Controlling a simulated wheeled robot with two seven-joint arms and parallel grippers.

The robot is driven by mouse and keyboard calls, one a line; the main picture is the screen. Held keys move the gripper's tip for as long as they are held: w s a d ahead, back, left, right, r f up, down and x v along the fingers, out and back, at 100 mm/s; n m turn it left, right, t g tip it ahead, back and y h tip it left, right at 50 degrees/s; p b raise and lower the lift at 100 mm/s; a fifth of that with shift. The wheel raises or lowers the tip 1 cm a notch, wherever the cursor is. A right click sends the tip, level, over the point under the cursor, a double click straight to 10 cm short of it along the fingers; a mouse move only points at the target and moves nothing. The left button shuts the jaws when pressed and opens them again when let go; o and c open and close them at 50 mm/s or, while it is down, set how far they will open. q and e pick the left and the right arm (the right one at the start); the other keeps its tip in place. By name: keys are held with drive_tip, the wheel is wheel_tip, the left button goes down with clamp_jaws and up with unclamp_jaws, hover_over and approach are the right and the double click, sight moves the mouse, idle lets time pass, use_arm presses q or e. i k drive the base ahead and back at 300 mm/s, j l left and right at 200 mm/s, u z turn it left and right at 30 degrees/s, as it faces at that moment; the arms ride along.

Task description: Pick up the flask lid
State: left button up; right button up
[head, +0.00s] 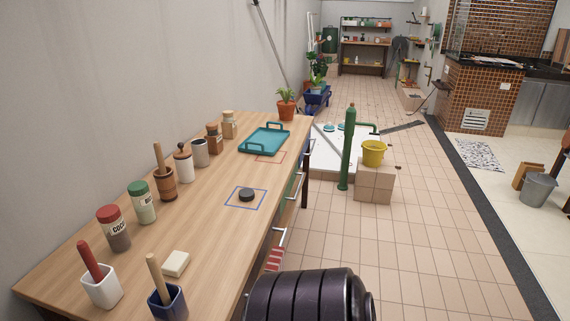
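A small dark round lid (246,194), which looks like the flask lid, lies flat inside a blue square outline on the wooden counter (215,230). Nothing touches it. No flask can be made out for certain. Neither of my grippers is in view. A dark ribbed rounded part, which seems to be mine, shows at the bottom edge, right of the counter.
A teal tray (284,141) sits farther back by a potted plant (286,106). Several jars line the wall side, including a red-lidded jar (114,229). A white block (176,263) and two holders stand nearer. The counter around the lid is clear.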

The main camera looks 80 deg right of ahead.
sight(246, 194)
drive_tip(key=z, duration=2.25)
drive_tip(key=u, duration=0.45)
drive_tip(key=i+l+u, duration=0.1)
drive_tip(key=u, duration=0.35)
drive_tip(key=l+u, duration=0.15)
drive_tip(key=u, duration=0.3)
drive_tip(key=l+u, duration=0.2)
drive_tip(key=l, duration=0.25)
drive_tip(key=l+u, duration=0.25)
drive_tip(key=l, duration=0.25)
drive_tip(key=l+u, duration=0.2)
drive_tip(key=l, duration=0.3)
drive_tip(key=l+u, duration=0.25)
drive_tip(key=l, duration=0.2)
drive_tip(key=k+l+u, duration=0.2)
drive_tip(key=l, duration=0.25)
drive_tip(key=k+l+u, duration=0.1)
drive_tip(key=l+u, duration=0.15)
drive_tip(key=l, duration=0.2)
